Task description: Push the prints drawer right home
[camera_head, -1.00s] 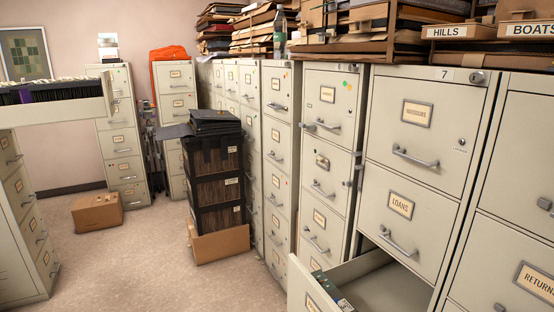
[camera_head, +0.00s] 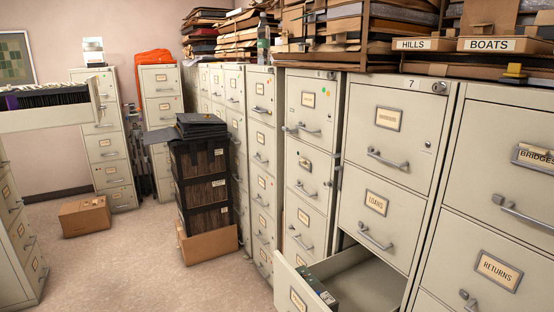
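A drawer (camera_head: 352,271) stands pulled out of cabinet 7 (camera_head: 391,160), below the drawer labelled LOANS (camera_head: 376,204). Its front panel (camera_head: 288,287) is near the bottom edge, seen at a slant, and its label (camera_head: 298,301) is cut off and too small to read, so I cannot confirm that it is the prints drawer. A few small items (camera_head: 318,287) lie inside at its front left; the rest of the visible inside looks bare. The bottom of the drawer is out of frame. My gripper is not in view.
Another drawer (camera_head: 45,119), full of files, stands open at the far left. Stacked dark boxes (camera_head: 203,180) and a cardboard box (camera_head: 85,216) stand on the floor. The carpet (camera_head: 150,265) between them and the open drawer is clear. A bottle (camera_head: 263,40) stands atop the cabinets.

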